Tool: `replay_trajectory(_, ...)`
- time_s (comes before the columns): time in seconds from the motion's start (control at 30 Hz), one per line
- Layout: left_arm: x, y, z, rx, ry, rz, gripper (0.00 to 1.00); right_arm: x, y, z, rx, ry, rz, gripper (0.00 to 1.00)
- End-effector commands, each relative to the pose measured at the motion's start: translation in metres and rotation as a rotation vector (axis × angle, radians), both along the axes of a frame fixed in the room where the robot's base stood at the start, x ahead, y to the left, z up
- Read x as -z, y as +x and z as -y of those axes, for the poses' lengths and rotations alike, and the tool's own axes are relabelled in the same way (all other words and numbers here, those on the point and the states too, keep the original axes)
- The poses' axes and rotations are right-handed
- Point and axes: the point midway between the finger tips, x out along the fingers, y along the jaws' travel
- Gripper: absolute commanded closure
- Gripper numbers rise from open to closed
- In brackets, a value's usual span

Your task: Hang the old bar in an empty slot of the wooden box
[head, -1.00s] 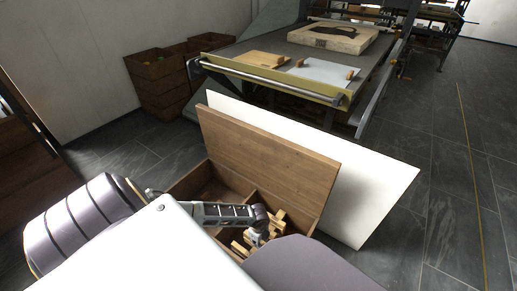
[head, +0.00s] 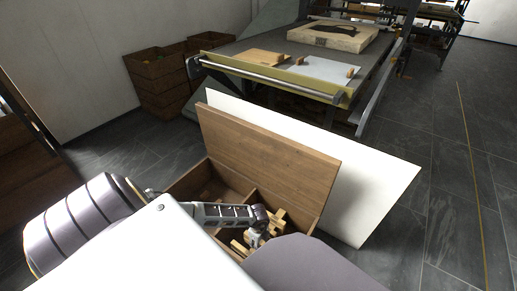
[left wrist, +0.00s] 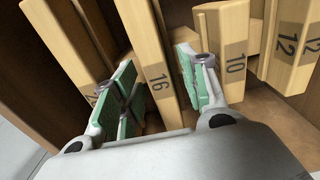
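The open wooden box (head: 213,168) stands on the floor in the middle of the head view, its lid raised. Several pale wooden bars (head: 278,217) are in its right part, partly hidden by my left arm. My left gripper (head: 256,238) is down among them. In the left wrist view my left gripper (left wrist: 160,90) is open, its green-padded fingers apart on either side of the bar labelled 16 (left wrist: 148,50). The bar labelled 10 (left wrist: 232,40) is beside the right finger. I cannot tell which bar is the old one. My right gripper is not in view.
A white board (head: 370,190) leans behind the box lid. A press table (head: 300,48) with wooden blocks and a sheet stands behind. Brown crates (head: 158,85) stand at the back left. The floor on the right is clear.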

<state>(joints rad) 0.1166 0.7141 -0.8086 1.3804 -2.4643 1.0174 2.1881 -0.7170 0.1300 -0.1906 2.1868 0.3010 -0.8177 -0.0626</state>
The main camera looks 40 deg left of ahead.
Motion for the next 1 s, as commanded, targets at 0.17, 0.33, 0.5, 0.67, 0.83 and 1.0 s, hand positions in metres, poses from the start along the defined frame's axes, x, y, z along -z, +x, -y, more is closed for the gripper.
replay_trajectory(0.17, 0.0, 0.0, 0.0, 0.0, 0.0, 0.0, 0.54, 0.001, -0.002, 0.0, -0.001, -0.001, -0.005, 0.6)
replay_trajectory(0.33, 0.0, -0.001, 0.0, 0.0, 0.001, -0.001, 0.54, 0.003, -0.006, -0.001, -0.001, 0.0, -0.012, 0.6)
replay_trajectory(0.5, -0.004, 0.0, -0.001, 0.0, 0.001, -0.001, 0.54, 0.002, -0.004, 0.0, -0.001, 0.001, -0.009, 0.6)
replay_trajectory(0.67, -0.013, 0.0, -0.001, -0.001, 0.0, 0.0, 0.54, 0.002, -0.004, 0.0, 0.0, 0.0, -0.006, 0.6)
replay_trajectory(0.83, -0.027, 0.0, -0.001, 0.0, 0.0, 0.001, 0.54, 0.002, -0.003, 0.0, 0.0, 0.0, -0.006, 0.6)
replay_trajectory(1.0, -0.043, 0.0, -0.001, 0.001, 0.001, 0.0, 0.54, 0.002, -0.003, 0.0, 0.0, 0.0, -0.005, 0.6)
